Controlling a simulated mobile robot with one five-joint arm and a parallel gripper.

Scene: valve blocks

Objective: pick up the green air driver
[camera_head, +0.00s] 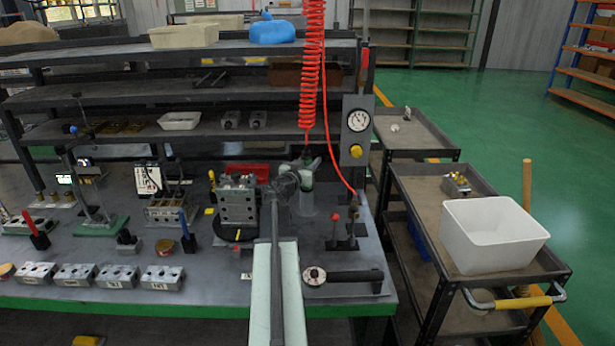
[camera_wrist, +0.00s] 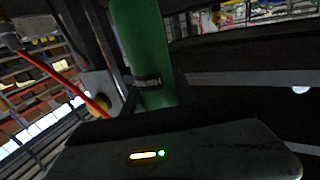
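The green air driver shows large in the wrist view as an upright, slightly tilted green cylinder (camera_wrist: 141,45) with a dark labelled band. In the head view it is a small pale green upright shape (camera_head: 306,172) below the red coiled hose, partly hidden by my gripper. My gripper (camera_head: 291,182) is at the far end of my arm, right at the driver, over the workbench. In the wrist view the driver stands close beyond the dark gripper body. The fingertips are not clear, so I cannot tell whether they touch or close on it.
A red coiled hose (camera_head: 313,70) hangs beside a gauge panel (camera_head: 356,130). A metal valve block (camera_head: 238,203) stands left of my gripper. A black-handled tool (camera_head: 345,276) lies right of my arm. A cart with a white bin (camera_head: 492,236) stands right. Shelves (camera_head: 180,92) rise behind.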

